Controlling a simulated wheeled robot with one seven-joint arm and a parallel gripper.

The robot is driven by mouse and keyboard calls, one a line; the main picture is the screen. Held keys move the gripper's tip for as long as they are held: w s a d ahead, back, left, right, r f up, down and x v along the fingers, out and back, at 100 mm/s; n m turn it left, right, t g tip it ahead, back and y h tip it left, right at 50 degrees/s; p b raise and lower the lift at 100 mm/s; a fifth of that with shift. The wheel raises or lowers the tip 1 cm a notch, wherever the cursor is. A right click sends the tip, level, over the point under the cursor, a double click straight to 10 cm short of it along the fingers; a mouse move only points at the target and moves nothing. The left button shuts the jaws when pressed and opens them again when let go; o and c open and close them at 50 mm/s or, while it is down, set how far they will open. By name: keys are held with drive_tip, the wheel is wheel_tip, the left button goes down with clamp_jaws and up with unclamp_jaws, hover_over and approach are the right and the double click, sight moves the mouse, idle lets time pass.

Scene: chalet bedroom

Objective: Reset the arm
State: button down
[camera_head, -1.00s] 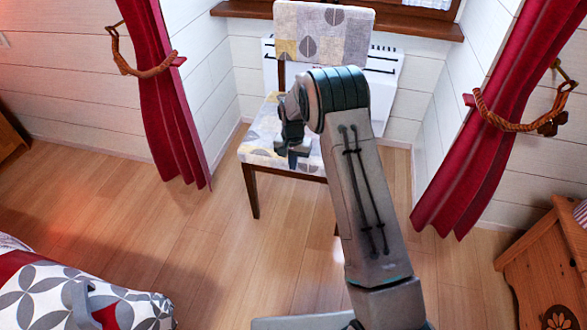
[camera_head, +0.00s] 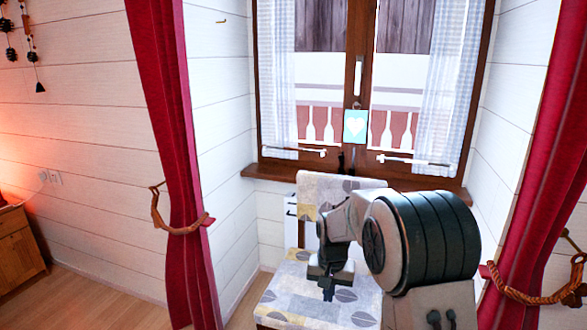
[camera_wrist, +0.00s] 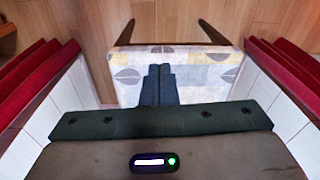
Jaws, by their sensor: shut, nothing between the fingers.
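My gripper (camera_head: 327,294) hangs at the end of my folded arm, pointing down in front of the patterned chair in the head view. In the wrist view my gripper (camera_wrist: 159,70) has its two dark fingers side by side and touching, with nothing between them. The chair seat (camera_head: 284,299) lies behind and below the fingers in the head view. The seat also fills the middle of the wrist view (camera_wrist: 205,85). I cannot tell the exact height of the fingers above it.
The chair back (camera_head: 323,187) stands before the window sill (camera_head: 262,173). Red curtains hang on the left (camera_head: 180,170) and right (camera_head: 545,190), tied with ropes. A wooden cabinet (camera_head: 18,245) is at the far left. Wooden floor (camera_head: 95,295) is clear at lower left.

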drive_tip(key=s+d+r+n+t+p, duration=0.1)
drive_tip(key=s+d+r+p, duration=0.2)
drive_tip(key=s+r+p, duration=0.4)
drive_tip(key=s+d+r+n+t+p, duration=0.1)
drive_tip(key=s+d+r+p, duration=0.2)
drive_tip(key=s+r+p, duration=0.5)
drive_tip(key=s+r, duration=1.2)
drive_tip(key=shift+s+p, duration=0.3)
drive_tip(key=shift+s, duration=0.1)
